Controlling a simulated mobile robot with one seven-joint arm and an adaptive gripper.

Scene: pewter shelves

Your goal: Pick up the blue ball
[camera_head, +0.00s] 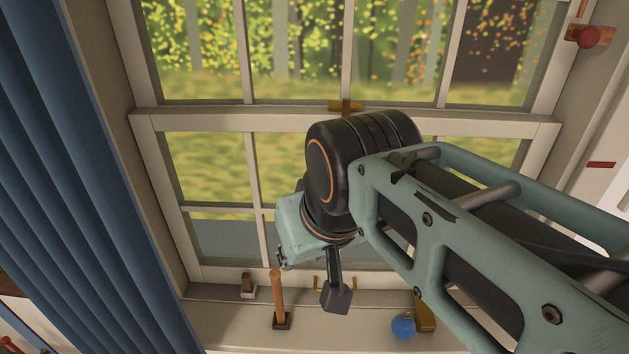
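The blue ball (403,325) rests on the window sill at the lower middle-right, beside a brass-coloured object and left of my arm's lower edge. My gripper (283,262) is at the end of my teal and black arm, up and to the left of the ball and apart from it. Its fingers are small and mostly hidden by the wrist, so I cannot tell if they are open or shut. A dark block on a short stem (336,290) hangs below the wrist; I cannot tell whether it is part of my arm.
The brass-coloured object (425,313) is partly behind my arm. A wooden handle on a dark base (278,300) stands on the sill (225,325), near a small brown and white item (248,286). A blue curtain (75,190) hangs left. The window (345,117) is behind.

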